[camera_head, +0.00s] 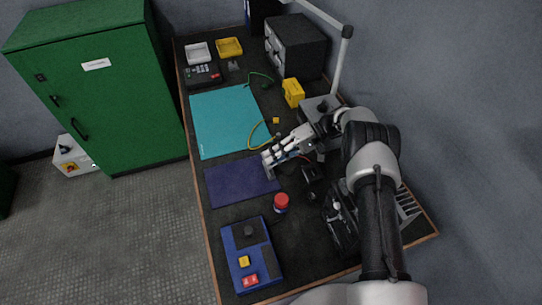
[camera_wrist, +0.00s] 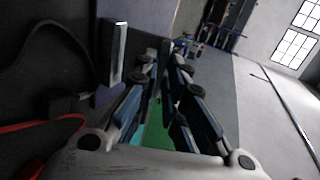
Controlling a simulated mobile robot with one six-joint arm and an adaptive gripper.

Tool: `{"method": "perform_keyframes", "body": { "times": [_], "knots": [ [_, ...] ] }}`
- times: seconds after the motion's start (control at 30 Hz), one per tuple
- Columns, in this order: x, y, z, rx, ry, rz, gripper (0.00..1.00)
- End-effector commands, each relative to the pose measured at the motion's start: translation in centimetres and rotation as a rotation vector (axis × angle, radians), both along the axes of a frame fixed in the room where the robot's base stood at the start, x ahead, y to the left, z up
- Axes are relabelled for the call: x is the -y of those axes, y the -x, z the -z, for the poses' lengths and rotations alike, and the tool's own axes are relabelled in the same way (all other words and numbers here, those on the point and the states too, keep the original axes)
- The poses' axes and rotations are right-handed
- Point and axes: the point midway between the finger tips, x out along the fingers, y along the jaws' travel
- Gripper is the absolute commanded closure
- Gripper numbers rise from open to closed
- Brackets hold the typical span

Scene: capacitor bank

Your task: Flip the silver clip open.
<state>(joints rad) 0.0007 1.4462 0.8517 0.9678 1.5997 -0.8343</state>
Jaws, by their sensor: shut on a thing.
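My gripper (camera_head: 267,158) is low over the bench, near the right edge of the navy mat. In the wrist view its fingers (camera_wrist: 166,52) have come together at the tips. The silver clip (camera_wrist: 118,52) appears to be the pale upright metal bar just left of the fingers in that view. It stands by a dark grey block. In the head view the clip is too small and too covered by my gripper to make out clearly.
The navy mat (camera_head: 240,181) and teal mat (camera_head: 228,120) lie left of my gripper. A red-capped jar (camera_head: 281,202) stands close below it. A blue control box (camera_head: 250,255) is at the near end. A yellow cable (camera_head: 256,133) lies beyond. A red cable (camera_wrist: 45,124) shows in the wrist view.

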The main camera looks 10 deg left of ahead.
Motion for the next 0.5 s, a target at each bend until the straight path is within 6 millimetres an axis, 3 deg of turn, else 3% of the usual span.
{"method": "perform_keyframes", "body": {
  "times": [0.5],
  "knots": [
    [0.36,-0.27,0.00,-0.026,-0.061,0.001,1.00]
  ]
}}
